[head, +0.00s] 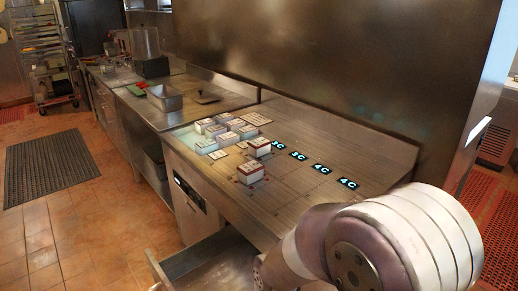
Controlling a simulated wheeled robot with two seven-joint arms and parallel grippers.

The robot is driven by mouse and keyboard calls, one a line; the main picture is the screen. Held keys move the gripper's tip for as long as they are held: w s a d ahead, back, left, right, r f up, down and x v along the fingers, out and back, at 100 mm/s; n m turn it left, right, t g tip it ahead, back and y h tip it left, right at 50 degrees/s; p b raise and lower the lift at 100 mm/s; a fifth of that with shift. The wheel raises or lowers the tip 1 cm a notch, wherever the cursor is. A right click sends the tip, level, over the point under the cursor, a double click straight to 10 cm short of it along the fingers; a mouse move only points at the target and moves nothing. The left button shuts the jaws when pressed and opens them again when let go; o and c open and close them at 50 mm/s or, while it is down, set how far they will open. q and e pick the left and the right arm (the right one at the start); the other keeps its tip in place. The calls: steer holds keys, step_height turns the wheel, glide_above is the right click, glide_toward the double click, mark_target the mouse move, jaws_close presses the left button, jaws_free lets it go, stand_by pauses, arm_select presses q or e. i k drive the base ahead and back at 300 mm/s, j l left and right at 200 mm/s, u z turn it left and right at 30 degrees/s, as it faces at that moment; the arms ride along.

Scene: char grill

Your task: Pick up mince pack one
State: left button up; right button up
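Several small white-topped packs sit on the metal counter. One pack with dark red sides (250,173) stands nearest, apart from the group. Another red-sided pack (259,147) stands just behind it. A cluster of pale packs (222,131) lies to the left. The labels are too small to read, so I cannot tell which is mince pack one. A large white and grey link of my arm fills the lower right. Neither of my grippers is in view.
Glowing "3C" and "4C" markers (322,168) lie along the counter (345,143). An open drawer (210,268) juts out below the front edge. A metal tray (165,98) stands farther left. A rack (45,60) and floor mat (47,166) are at far left.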

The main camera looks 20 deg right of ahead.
mark_target(258, 147)
steer(key=i+j+z, duration=0.1)
steer(key=i+z, duration=0.3)
steer(key=i+j+z, duration=0.2)
steer(key=z, duration=0.25)
steer(key=i+j+z, duration=0.6)
steer(key=z, duration=0.2)
steer(key=i+j+z, duration=0.15)
steer(key=j+z, duration=0.25)
steer(key=j, duration=0.15)
